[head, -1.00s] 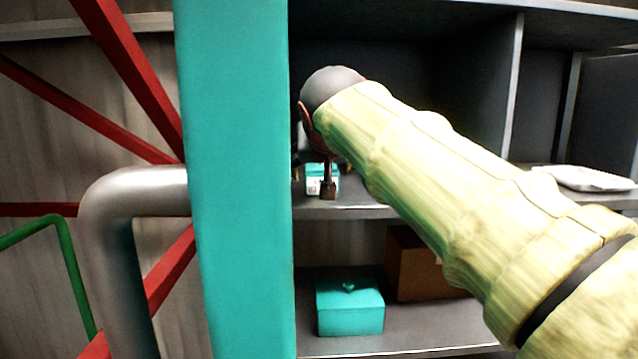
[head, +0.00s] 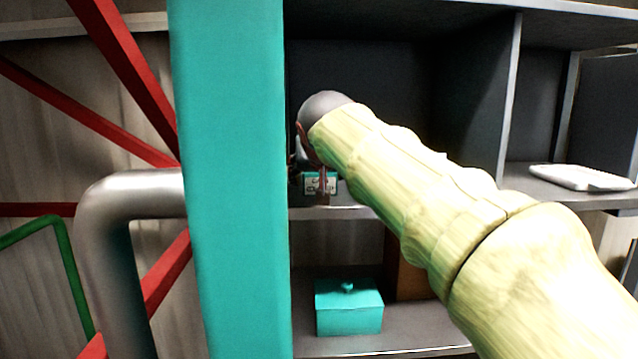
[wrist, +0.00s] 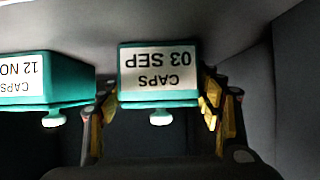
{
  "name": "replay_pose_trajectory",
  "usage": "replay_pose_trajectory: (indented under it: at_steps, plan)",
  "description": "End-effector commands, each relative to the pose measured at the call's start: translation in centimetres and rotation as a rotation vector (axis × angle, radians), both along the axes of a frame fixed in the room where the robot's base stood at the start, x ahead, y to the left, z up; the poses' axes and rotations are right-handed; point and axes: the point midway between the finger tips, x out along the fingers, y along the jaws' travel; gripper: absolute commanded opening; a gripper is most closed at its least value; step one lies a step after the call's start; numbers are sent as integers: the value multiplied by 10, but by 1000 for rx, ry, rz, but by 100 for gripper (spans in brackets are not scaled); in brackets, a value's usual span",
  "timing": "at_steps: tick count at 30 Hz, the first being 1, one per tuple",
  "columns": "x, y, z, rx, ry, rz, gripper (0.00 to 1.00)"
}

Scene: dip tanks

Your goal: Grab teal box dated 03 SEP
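The teal box labelled CAPS 03 SEP (wrist: 158,72) is in the middle of the wrist view, which shows it upside down, with its pale knob towards the bottom. My gripper (wrist: 160,103) is open, with one finger on each side of this box, very near its sides; I cannot tell whether they touch. In the head view my gripper (head: 322,192) is at the upper shelf, its finger crossing in front of a small teal box with a white label (head: 312,181). The arm hides much of that area.
A second teal box, labelled CAPS 12 NO (wrist: 45,80), stands close on the left in the wrist view. A dark wall (wrist: 290,90) is at the right. A larger teal box (head: 348,312) is on the lower shelf. A teal post (head: 230,180) stands left of my arm.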

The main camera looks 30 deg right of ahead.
Motion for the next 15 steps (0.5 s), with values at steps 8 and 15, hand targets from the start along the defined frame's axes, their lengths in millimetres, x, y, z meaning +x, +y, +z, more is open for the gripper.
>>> replay_pose_trajectory:
  at_steps: [8, 15]
  plan:
    - [0, 0, 0, 0, 0, 0, 47]
    - [0, 0, 0, 0, 0, 0, 33]
